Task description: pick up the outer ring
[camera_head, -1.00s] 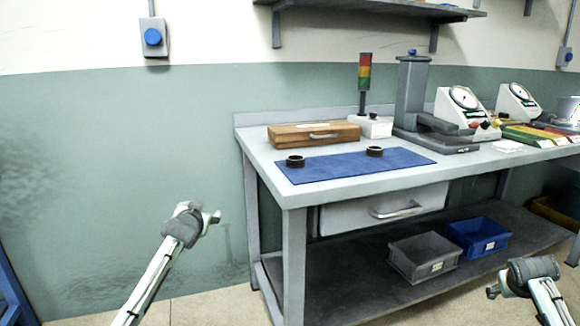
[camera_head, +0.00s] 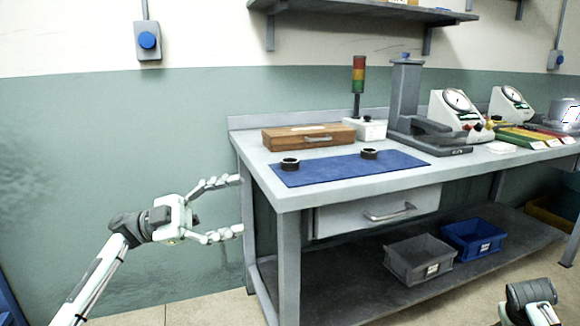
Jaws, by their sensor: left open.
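Two small dark rings lie on the blue mat (camera_head: 325,172) on the workbench. One ring (camera_head: 290,164) is near the mat's left end, the other ring (camera_head: 369,153) near its back middle. I cannot tell from their looks which is the outer ring. My left gripper (camera_head: 240,206) is open and empty, its fingers pointing right, beside the bench's left end and below the table top, apart from both rings. My right arm shows only in part at the lower right; its fingers are not visible.
A wooden case (camera_head: 308,137) stands behind the mat. A signal light (camera_head: 358,85), a grey column stand (camera_head: 405,95) and dial gauges (camera_head: 457,108) stand farther back and right. The bench top's left edge (camera_head: 252,170) lies beside my left gripper. Grey (camera_head: 418,258) and blue (camera_head: 473,238) bins sit on the lower shelf.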

